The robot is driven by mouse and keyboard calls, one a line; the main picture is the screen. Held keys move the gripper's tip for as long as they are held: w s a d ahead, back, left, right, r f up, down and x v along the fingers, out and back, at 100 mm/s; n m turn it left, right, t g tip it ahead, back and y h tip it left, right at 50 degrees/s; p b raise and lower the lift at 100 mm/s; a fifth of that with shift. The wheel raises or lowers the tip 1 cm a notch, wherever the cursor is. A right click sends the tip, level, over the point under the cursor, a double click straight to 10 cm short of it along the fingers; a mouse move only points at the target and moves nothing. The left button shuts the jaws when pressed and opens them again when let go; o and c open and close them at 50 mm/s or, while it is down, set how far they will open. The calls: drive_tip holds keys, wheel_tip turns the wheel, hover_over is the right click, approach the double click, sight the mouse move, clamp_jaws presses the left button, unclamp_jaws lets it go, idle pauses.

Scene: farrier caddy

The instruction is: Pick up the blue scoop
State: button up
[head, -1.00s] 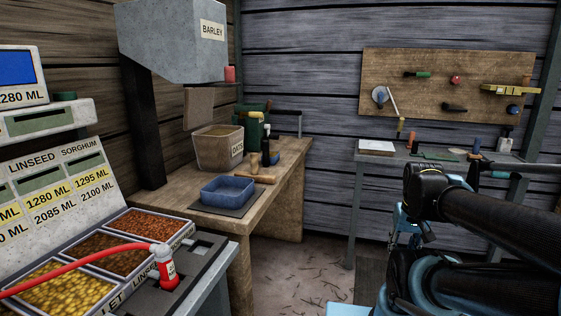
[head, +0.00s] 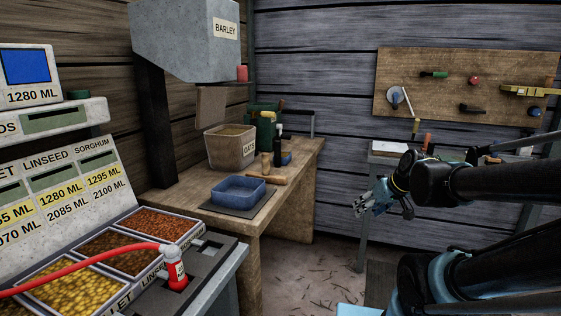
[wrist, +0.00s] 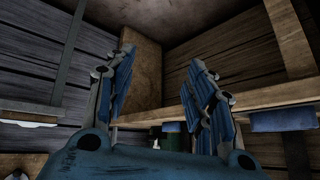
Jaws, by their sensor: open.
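A small blue piece (head: 287,158) sits behind the dark bottle on the wooden bench. It may be the blue scoop, but it is partly hidden and too small to be sure. What looks like the same piece shows between my fingers, farther off, in the wrist view (wrist: 172,127). My gripper (head: 362,207) is open and empty, in the air right of the bench and well apart from that piece. Its two blue fingers stand spread in the wrist view (wrist: 160,60), which appears upside down.
A blue tray (head: 240,198) lies on a dark mat at the bench front (head: 262,216). An oats bin (head: 232,150), wooden-handled tool (head: 268,180) and dark bottle (head: 278,148) crowd the bench. A pegboard (head: 440,85) hangs at right. Floor right of the bench is open.

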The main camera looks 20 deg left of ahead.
drive_tip(key=w+a+r+n+t+y, duration=0.2)
drive_tip(key=w+a+r+t+y, duration=0.15)
drive_tip(key=w+a+r, duration=0.55)
drive_tip(key=w+a+r+n+t+y, duration=0.2)
drive_tip(key=w+a+r+y, duration=0.15)
drive_tip(key=a, duration=0.95)
drive_tip(key=m+t+h, duration=0.3)
drive_tip(key=t, duration=0.1)
approach(278, 146)
drive_tip(key=x, duration=0.4)
drive_tip(key=shift+a, duration=0.1)
drive_tip(key=shift+x, duration=2.6)
drive_tip(key=shift+w, duration=0.1)
drive_tip(key=shift+c, duration=0.4)
clamp_jaws()
